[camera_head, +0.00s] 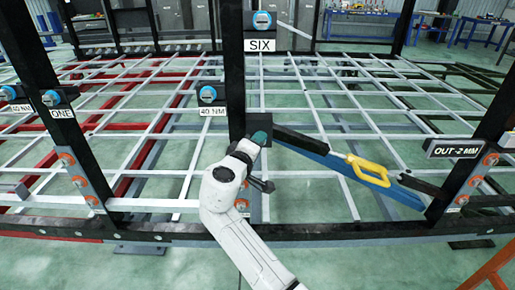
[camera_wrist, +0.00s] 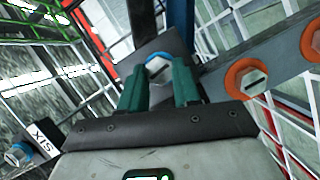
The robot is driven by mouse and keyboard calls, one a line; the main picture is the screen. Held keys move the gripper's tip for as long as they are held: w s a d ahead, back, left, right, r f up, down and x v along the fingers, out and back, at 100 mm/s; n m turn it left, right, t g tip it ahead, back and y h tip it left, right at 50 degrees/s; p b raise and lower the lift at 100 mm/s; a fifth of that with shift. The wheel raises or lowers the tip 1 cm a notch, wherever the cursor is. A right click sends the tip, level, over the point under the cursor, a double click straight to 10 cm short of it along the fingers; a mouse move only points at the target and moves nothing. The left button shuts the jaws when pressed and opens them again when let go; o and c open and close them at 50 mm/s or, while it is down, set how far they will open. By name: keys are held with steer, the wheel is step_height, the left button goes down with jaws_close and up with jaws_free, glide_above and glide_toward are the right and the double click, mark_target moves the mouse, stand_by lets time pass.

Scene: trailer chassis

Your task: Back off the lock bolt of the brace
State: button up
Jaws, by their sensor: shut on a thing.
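The brace (camera_head: 330,160) is a black and blue bar sloping down to the right from the middle post, with a yellow handle (camera_head: 368,170) on it. A dark plate (camera_head: 258,126) sits at its upper left end. My gripper (camera_head: 263,138) is at this plate. In the wrist view the green fingers of my gripper (camera_wrist: 158,82) stand on either side of a slotted grey bolt head with a blue ring (camera_wrist: 158,67), which I take as the lock bolt. They are shut on it. In the head view this bolt is hidden behind my gripper.
An OUT-2 MM sign (camera_head: 455,148) is on the right post. Orange-ringed bolts (camera_wrist: 245,78) lie right of my fingers. A dark rail (camera_head: 350,229) crosses in front.

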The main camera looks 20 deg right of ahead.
steer(key=shift+w+f+n+t+h+b, duration=0.1)
steer(key=shift+n+t+h+b, duration=0.35)
steer(key=shift+n, duration=0.75)
steer(key=shift+s+f+n+t+h+b, duration=0.15)
steer(key=shift+n+t+b, duration=0.25)
steer(key=shift+n, duration=0.8)
steer(key=shift+w+f+n+t+h+b, duration=0.25)
steer(key=shift+n+b, duration=0.35)
steer(key=shift+n, duration=0.6)
steer(key=shift+s+r, duration=0.1)
steer(key=shift+r, duration=0.1)
steer(key=o, duration=1.1)
steer(key=shift+c, duration=0.2)
steer(key=shift+s+f, duration=0.1)
steer(key=v, duration=1)
steer(key=shift+s+a, duration=0.2)
steer(key=shift+a, duration=0.05)
steer(key=shift+f, duration=0.15)
